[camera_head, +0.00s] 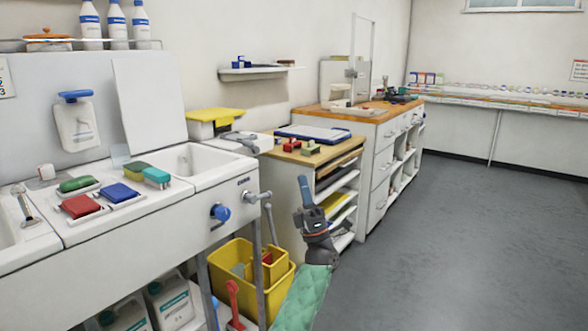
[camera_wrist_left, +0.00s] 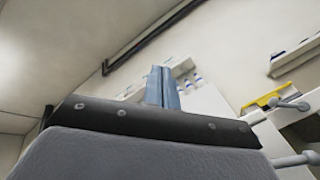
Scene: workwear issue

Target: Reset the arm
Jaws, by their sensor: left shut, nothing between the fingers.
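My left gripper (camera_head: 305,190) is shut and empty in the head view. Its blue fingers point up, in front of the white shelf cabinet, at the end of my green-sleeved arm that comes in from the bottom edge. In the left wrist view the closed blue fingers (camera_wrist_left: 162,88) stand upright beyond the dark gripper body, with nothing between them. The gripper appears clear of the things around it. My right gripper is in neither view.
A sink counter (camera_head: 110,225) with brushes and sponges stands at the left. The white shelf cabinet (camera_head: 285,200) and a wooden-topped drawer unit (camera_head: 345,115) stand behind. Grey floor (camera_head: 470,230) at the right is clear.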

